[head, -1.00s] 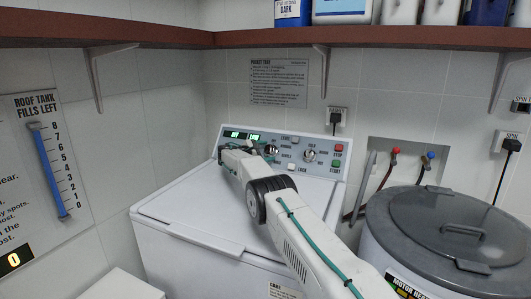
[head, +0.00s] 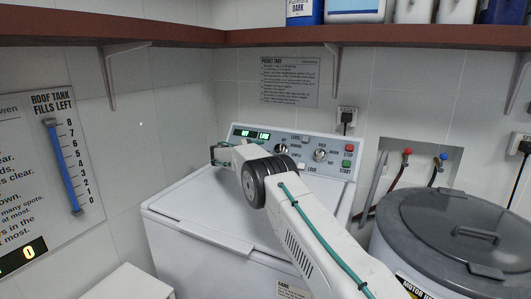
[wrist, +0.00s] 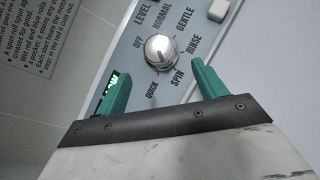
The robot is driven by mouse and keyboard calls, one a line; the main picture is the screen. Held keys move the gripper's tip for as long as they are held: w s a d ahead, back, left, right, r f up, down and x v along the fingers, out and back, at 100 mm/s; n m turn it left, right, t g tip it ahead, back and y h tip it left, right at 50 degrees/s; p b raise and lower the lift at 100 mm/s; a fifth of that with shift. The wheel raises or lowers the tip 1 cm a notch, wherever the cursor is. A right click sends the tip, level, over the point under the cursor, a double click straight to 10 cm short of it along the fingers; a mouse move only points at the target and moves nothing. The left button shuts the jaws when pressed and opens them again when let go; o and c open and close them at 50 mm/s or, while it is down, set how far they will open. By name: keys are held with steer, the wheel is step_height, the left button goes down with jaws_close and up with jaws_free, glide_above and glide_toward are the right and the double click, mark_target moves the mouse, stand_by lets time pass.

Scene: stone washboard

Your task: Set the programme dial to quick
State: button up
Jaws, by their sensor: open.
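The programme dial is a round silver knob (wrist: 160,50) on the washing machine's control panel. In the wrist view OFF, NORMAL, GENTLE, RINSE, SPIN and QUICK are printed around it, with QUICK at the lower left. I cannot surely tell which word its mark points at. In the head view the dial (head: 281,149) is the left of two knobs. My gripper (wrist: 158,70) is open, its green fingers apart on either side below the dial, with nothing between them. In the head view my gripper (head: 219,153) is left of the dial, partly hidden by my arm.
A green-lit display (head: 255,135) is left of the dial; a second knob (head: 320,155) and red and green buttons are to the right. The white lid (head: 200,205) lies below my arm. A grey-lidded tub (head: 450,225) stands right. A shelf (head: 400,37) runs above.

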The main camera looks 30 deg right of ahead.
steer(key=s+d+r, duration=0.2)
steer(key=d+r, duration=0.2)
steer(key=n+t+y, duration=0.3)
steer(key=n+t, duration=0.7)
steer(key=n, duration=0.8)
glide_toward(279, 150)
steer(key=shift+w+d+r, duration=0.25)
steer(key=shift+w+d, duration=0.25)
steer(key=shift+d, duration=0.25)
steer(key=shift+w+f, duration=0.1)
steer(key=shift+w, duration=0.2)
steer(key=x, duration=0.7)
steer(key=shift+w+d+f, duration=0.1)
steer(key=shift+w, duration=0.05)
steer(key=c, duration=1)
